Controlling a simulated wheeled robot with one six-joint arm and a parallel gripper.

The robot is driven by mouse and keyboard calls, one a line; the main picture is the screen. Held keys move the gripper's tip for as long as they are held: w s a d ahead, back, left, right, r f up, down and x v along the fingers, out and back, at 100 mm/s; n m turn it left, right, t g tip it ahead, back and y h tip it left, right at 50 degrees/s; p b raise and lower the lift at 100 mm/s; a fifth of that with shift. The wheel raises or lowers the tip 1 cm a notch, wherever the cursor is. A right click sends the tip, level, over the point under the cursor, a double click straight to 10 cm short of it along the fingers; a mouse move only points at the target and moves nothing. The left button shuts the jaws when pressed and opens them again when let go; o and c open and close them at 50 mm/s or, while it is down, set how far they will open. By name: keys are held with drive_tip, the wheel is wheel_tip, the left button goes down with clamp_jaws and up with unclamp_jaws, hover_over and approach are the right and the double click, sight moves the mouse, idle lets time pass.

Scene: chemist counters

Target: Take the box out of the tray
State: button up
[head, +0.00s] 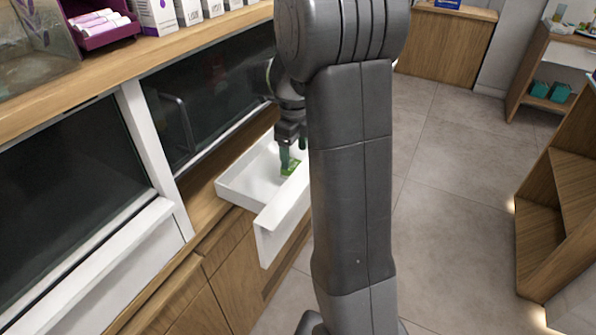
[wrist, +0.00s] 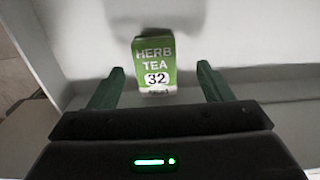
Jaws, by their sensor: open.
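The box is a small green and white carton (wrist: 155,62) marked "HERB TEA 32". It lies inside the white tray (wrist: 265,89), which looks like a pulled-out drawer, and its green face also shows in the head view (head: 290,166). The white tray (head: 238,187) juts out from the wooden counter in the head view. My gripper (wrist: 158,80) is open, with its two dark green fingers apart on either side of the box's lower end in the wrist view. In the head view my gripper (head: 292,158) is down over the tray, partly hidden by my arm.
The wooden counter (head: 40,92) runs along the left with dark glass panels below it. A purple holder (head: 108,32) and white cartons (head: 157,14) stand on it. A wooden shelf unit (head: 560,190) stands at right. The tiled floor (head: 450,200) between is clear.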

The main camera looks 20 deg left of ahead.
sight(293, 165)
drive_tip(key=f, duration=0.5)
drive_tip(key=shift+s, duration=0.3)
drive_tip(key=shift+r, duration=0.1)
drive_tip(key=c, duration=1.1)
